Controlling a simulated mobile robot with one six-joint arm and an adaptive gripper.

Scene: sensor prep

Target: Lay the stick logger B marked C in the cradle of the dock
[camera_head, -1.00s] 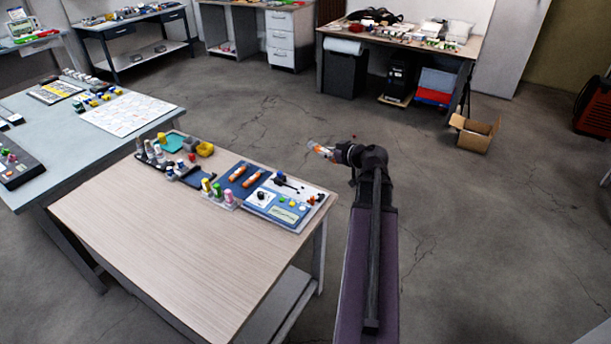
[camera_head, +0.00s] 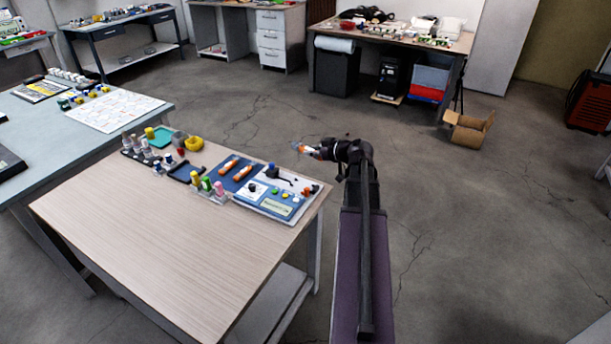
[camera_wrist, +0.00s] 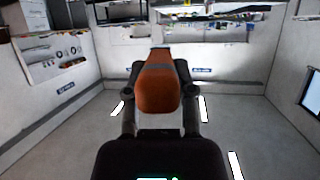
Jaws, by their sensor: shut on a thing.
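My gripper (camera_head: 318,151) is held out in the air to the right of the wooden table's far corner, clear of the tabletop. In the wrist view, my gripper (camera_wrist: 158,98) is shut on an orange stick logger (camera_wrist: 158,85), with one finger on each side of it. No mark can be read on it. Two more orange stick loggers, a left one (camera_head: 229,165) and a right one (camera_head: 242,173), lie on a dark blue mat (camera_head: 233,185). Right of the mat is a blue and white board (camera_head: 268,207) with small coloured parts; I cannot tell which part is the dock's cradle.
Coloured bottles (camera_head: 207,185) stand in a clear rack left of the board. A yellow bowl (camera_head: 194,143) and a teal tray (camera_head: 161,135) sit farther back. The near part of the wooden table (camera_head: 150,240) is clear. A cardboard box (camera_head: 467,131) is on the floor.

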